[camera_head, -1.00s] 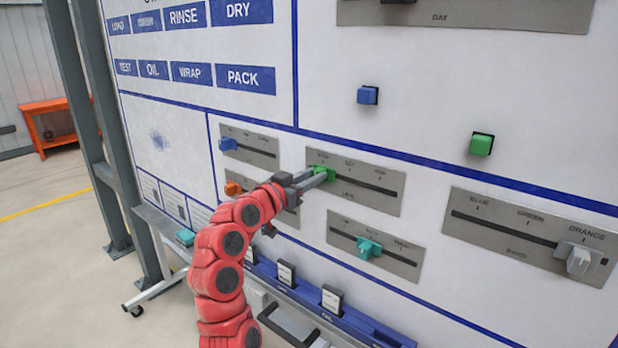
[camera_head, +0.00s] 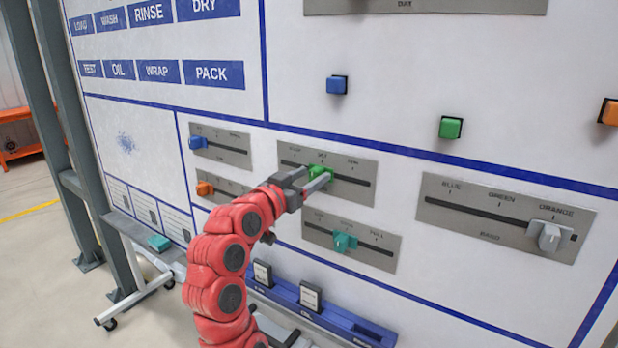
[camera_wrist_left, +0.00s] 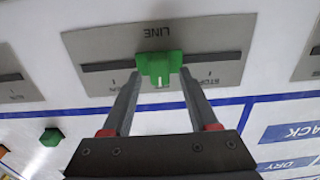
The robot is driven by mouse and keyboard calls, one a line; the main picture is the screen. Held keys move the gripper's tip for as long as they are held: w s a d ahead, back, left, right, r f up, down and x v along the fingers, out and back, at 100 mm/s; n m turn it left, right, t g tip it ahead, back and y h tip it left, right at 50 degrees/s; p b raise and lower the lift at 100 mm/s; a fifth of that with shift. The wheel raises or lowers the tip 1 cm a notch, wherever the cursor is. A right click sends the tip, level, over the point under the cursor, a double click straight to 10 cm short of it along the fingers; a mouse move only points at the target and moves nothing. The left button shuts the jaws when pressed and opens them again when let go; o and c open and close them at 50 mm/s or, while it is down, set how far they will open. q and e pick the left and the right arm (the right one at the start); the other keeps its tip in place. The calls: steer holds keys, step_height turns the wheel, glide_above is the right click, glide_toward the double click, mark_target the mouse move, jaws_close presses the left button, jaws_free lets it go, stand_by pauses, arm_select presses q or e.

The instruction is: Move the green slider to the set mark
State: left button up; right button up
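The green slider (camera_head: 319,173) sits on the slot of a grey plate labelled LINE (camera_head: 352,194), in line with the SET mark (camera_head: 321,156) in the head view. In the left wrist view, where the plate is upside down, the green slider (camera_wrist_left: 158,67) is about midway between the two outer marks and covers the middle one. My left gripper (camera_head: 320,179) is at the slider. In the wrist view the fingers (camera_wrist_left: 160,80) lie on either side of it, seemingly against its sides. My right gripper is not in view.
Close by are plates with a blue slider (camera_head: 198,142), an orange slider (camera_head: 205,188) and a teal slider (camera_head: 344,242). A grey slider (camera_head: 548,236) is on the BAND plate to the right. A blue ledge (camera_head: 340,318) with cards runs below. Blue (camera_head: 337,85) and green (camera_head: 451,127) buttons are above.

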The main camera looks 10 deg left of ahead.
arm_select(q)
steer(key=b+v, duration=0.7)
steer(key=v, duration=1)
steer(key=shift+s, duration=0.2)
steer(key=shift+w+a, duration=0.1)
